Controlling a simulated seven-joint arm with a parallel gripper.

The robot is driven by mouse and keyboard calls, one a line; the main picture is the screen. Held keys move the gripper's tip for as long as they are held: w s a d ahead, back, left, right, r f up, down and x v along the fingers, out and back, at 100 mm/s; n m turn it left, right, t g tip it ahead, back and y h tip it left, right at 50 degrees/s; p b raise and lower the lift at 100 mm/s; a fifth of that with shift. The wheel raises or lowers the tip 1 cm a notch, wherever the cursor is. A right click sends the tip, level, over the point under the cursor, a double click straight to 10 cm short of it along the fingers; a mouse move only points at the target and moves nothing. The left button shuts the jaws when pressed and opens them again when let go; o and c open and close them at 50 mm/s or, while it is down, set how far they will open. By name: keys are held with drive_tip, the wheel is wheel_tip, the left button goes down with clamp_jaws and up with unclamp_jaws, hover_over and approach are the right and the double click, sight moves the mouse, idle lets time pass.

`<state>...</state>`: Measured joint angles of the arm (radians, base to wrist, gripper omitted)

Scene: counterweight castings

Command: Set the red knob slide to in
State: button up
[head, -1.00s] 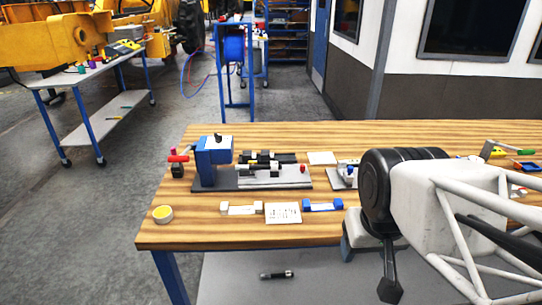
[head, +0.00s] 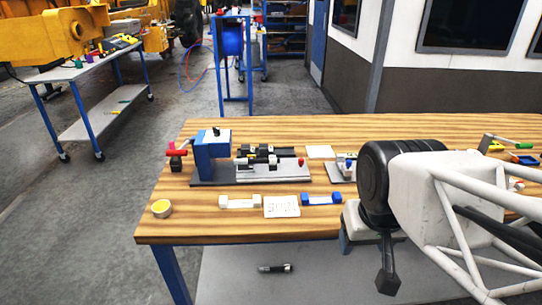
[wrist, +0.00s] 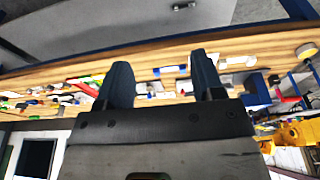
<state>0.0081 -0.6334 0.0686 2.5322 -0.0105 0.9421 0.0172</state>
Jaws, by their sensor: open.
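A small red knob (head: 301,162) stands at the right end of a grey slide plate (head: 275,173) on the wooden table. The plate runs left to a blue upright housing (head: 211,155) with a red lever (head: 176,152) on its left. I cannot tell the slide's exact position from here. In the wrist view my gripper (wrist: 160,80) is open, with nothing between its two dark fingers. The tabletop shows beyond them, tilted.
Near the front edge lie a white-ended block (head: 240,202), a marked white card (head: 281,206), a blue-ended block (head: 322,199) and a yellow-topped round pot (head: 161,208). Another small grey fixture (head: 343,170) stands between the slide and my arm. Bare wood shows behind them.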

drive_tip(key=shift+c, duration=1.3)
drive_tip(key=m+g, duration=0.3)
hover_over(301, 159)
drive_tip(key=f, duration=1)
drive_tip(key=shift+s+f, duration=0.15)
drive_tip(key=shift+s, duration=0.05)
drive_tip(key=shift+w+f, duration=0.2)
drive_tip(key=shift+w, duration=0.05)
drive_tip(key=shift+f, duration=0.1)
drive_tip(key=shift+f, duration=3.8)
